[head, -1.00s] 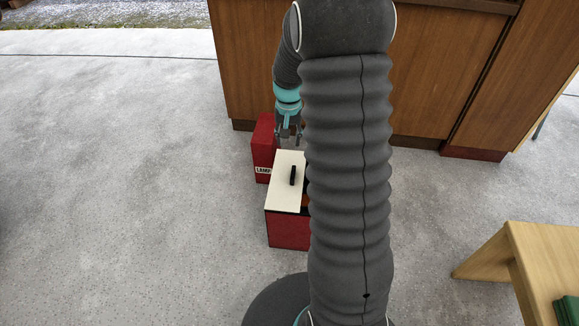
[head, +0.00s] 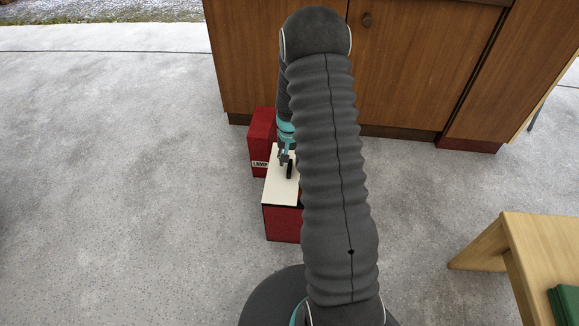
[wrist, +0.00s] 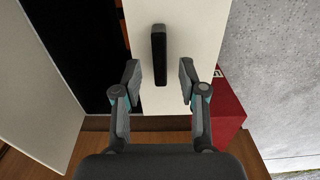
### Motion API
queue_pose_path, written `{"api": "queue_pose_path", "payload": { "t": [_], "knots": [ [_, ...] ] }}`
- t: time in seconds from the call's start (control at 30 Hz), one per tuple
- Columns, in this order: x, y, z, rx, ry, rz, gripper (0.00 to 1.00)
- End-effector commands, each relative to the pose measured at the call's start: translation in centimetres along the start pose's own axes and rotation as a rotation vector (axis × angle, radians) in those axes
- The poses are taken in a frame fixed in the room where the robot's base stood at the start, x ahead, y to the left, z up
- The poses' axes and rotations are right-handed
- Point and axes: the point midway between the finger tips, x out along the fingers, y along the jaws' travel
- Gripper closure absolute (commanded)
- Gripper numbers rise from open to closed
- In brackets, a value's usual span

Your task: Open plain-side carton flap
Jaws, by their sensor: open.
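The carton (head: 283,222) is red and stands on the floor, partly hidden behind my arm. Its near flap is a cream panel (head: 278,188) lying over the top, with an upright black handle (head: 290,169). In the wrist view the cream panel (wrist: 195,25) runs down the middle, and the black handle (wrist: 159,50) stands on it. My gripper (wrist: 159,72) is open, with one finger on each side of the handle's lower end. Neither finger visibly touches it. A second pale flap (wrist: 35,95) lies at the left, with a dark gap (wrist: 85,40) between the two.
A red box labelled LAMP (head: 261,140) stands close behind the carton; it shows in the wrist view too (wrist: 230,108). A wooden cabinet (head: 400,70) is behind. A wooden table (head: 530,250) stands at right. Concrete floor at left is clear.

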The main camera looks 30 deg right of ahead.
Motion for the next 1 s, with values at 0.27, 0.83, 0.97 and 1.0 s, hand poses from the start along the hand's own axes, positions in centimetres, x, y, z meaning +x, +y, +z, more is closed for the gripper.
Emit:
{"api": "queue_pose_path", "payload": {
  "t": [0.27,0.83,0.97,1.0],
  "knots": [
    [3.1,0.0,0.0,0.0,0.0,0.0,0.58],
    [3.6,0.0,0.0,0.0,0.001,0.0,1.0],
    [3.6,0.0,0.0,0.0,0.001,0.0,1.0],
    [3.6,0.0,0.0,0.0,0.001,0.0,1.0]
  ]
}}
